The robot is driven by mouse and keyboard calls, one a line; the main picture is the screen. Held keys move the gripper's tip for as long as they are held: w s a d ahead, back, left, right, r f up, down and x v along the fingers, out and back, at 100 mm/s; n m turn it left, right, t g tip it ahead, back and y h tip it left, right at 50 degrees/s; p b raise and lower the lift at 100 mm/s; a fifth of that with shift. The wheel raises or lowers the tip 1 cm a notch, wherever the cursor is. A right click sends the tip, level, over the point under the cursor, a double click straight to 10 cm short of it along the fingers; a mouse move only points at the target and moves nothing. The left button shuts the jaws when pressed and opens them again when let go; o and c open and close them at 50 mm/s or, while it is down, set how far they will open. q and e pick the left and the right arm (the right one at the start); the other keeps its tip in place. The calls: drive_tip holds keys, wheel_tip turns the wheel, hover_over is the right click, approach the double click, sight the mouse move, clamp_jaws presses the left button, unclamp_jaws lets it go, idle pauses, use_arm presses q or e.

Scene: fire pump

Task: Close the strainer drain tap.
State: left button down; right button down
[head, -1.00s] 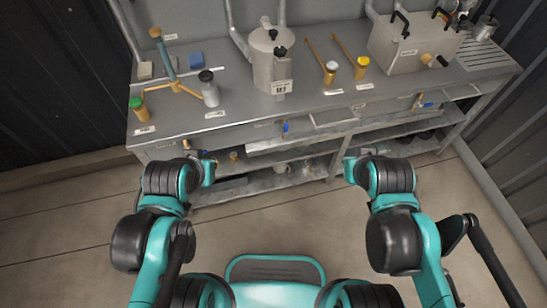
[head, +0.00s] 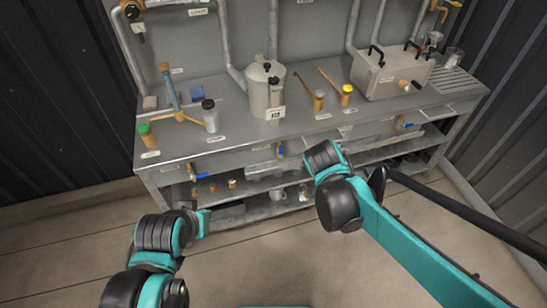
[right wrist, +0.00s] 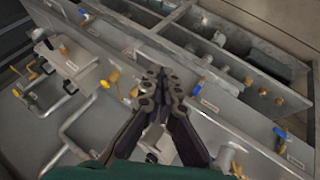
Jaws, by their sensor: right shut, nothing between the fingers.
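Three blue-handled taps sit along the bench's front edge in the head view: a left one (head: 200,177), a middle one (head: 280,150) and a right one (head: 400,123). I cannot read which is the strainer drain tap. The middle one is below a grey lidded pot (head: 266,92). Blue handles also show in the right wrist view, one just right of my right gripper (right wrist: 160,74). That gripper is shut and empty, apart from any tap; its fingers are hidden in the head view. My left gripper (head: 198,220) is low before the bench, its fingers unclear.
The metal bench (head: 235,140) has a lower shelf with small brass parts and a mug. A green-capped fitting (head: 147,136), a grey box (head: 390,72) and yellow-handled valves stand on top. Pipes run up the back wall. The floor in front is clear.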

drive_tip(key=w+a+f+n+t+h, duration=0.2)
drive_tip(key=w+a+f, duration=0.35)
drive_tip(key=w, duration=0.25)
drive_tip(key=w+a+f+n+t+h, duration=0.1)
drive_tip(key=w+a+f+n+h, duration=0.2)
drive_tip(key=w+a, duration=0.45)
drive_tip(key=s+a+f+n+t, duration=0.2)
drive_tip(key=a+f+t, duration=0.3)
drive_tip(key=a+f, duration=0.7)
wheel_tip(320, 180, down, 2)
drive_tip(key=shift+s+f+n+t+p, duration=0.1)
drive_tip(key=shift+s+n+t+p, duration=0.2)
drive_tip(key=shift+n+p, duration=0.25)
drive_tip(key=b, duration=0.3)
approach(279, 147)
drive_tip(key=w+a+f, duration=0.1)
drive_tip(key=w, duration=0.3)
drive_tip(key=d, duration=0.1)
drive_tip(key=w+d+b, duration=0.1)
drive_tip(key=shift+w+d, duration=0.3)
drive_tip(key=shift+w+d+b, duration=0.15)
drive_tip(key=shift+d+b, duration=0.2)
drive_tip(key=shift+d, duration=0.05)
